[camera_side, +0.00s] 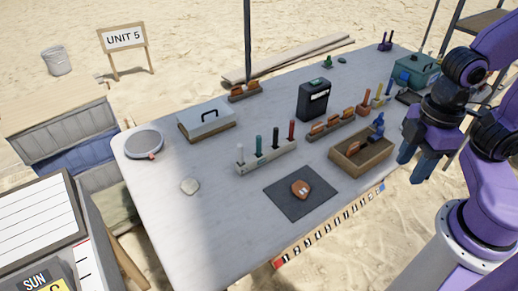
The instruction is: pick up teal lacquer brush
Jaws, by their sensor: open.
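The teal lacquer brush (259,144) stands upright in a pale rack (266,159) near the middle of the table. In the same rack are a white-handled brush (240,154) to its left, and a black one (276,138) and a dark red one (291,130) to its right. My gripper (408,167) is open and empty at the right, above the table's front right edge. It is well apart from the brush rack. The lower part of the teal brush is hidden in the rack.
A wooden tray (388,158) with pieces in it lies between my gripper and the rack. A dark mat (284,206) with a brown sherd (301,188) lies in front. A black box (314,99) and a low rack of orange pieces (320,134) stand behind.

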